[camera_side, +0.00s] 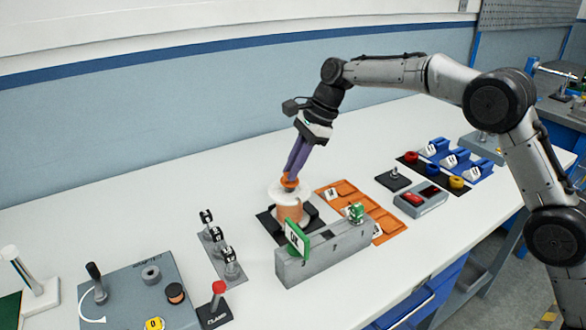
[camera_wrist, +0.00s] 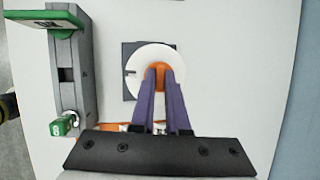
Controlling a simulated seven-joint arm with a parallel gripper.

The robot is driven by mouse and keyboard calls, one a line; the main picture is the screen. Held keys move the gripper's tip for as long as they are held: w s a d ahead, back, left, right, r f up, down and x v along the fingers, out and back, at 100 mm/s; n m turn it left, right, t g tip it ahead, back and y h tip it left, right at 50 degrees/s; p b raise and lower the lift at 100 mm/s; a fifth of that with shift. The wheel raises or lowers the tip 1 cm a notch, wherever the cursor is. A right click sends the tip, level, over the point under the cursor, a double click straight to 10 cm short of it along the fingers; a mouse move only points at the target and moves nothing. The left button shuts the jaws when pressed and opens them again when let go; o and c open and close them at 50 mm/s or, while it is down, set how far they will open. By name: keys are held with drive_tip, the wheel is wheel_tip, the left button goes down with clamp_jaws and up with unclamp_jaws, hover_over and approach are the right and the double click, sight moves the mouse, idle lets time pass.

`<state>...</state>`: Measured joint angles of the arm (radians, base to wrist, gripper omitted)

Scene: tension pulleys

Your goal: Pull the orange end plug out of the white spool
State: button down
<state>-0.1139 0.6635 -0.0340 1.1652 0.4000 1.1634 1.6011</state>
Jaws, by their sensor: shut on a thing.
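The white spool (camera_side: 276,192) stands upright on a dark square base (camera_side: 268,221), with an orange-brown winding showing below its white top flange. In the wrist view its round white flange (camera_wrist: 138,60) is seen from above. The orange end plug (camera_side: 290,180) sits at the middle of the flange, and its orange also shows between the finger ends in the wrist view (camera_wrist: 159,70). My gripper (camera_side: 290,174) comes down from above, tilted, with its purple fingers shut on the orange plug. The fingers hide part of the plug, so I cannot tell how deep it sits.
A grey block (camera_side: 325,252) with green tags stands close in front of the spool. An orange tray (camera_side: 385,222) lies behind it to the right. Small clamps (camera_side: 218,240) stand to the left. The table behind the spool is clear.

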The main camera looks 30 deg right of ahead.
drive_tip(key=shift+r, duration=0.65)
drive_tip(key=shift+r, duration=1.85)
drive_tip(key=s+d+f, duration=0.2)
drive_tip(key=d+f, duration=0.3)
drive_tip(key=d, duration=0.8)
drive_tip(key=s+d+f+n+g, duration=0.1)
drive_tip(key=s+d+f+n, duration=0.1)
drive_tip(key=n, duration=0.1)
drive_tip(key=s+d+f+n+g, duration=0.2)
drive_tip(key=s+d+n, duration=0.1)
drive_tip(key=n, duration=0.1)
drive_tip(key=s+d+f+n+g, duration=0.1)
drive_tip(key=s+d+f+n, duration=0.1)
drive_tip(key=s+d+n, duration=0.1)
drive_tip(key=shift+s+d+n, duration=0.1)
drive_tip(key=shift+d+n, duration=0.05)
drive_tip(key=shift+n, duration=0.45)
drive_tip(key=shift+s+f+n+g+h, duration=0.1)
drive_tip(key=shift+s+n+g+h, duration=0.25)
drive_tip(key=shift+n+g, duration=0.2)
drive_tip(key=shift+s+n+g+h, duration=0.25)
drive_tip(key=shift+n+h, duration=0.1)
drive_tip(key=shift+n, duration=0.8)
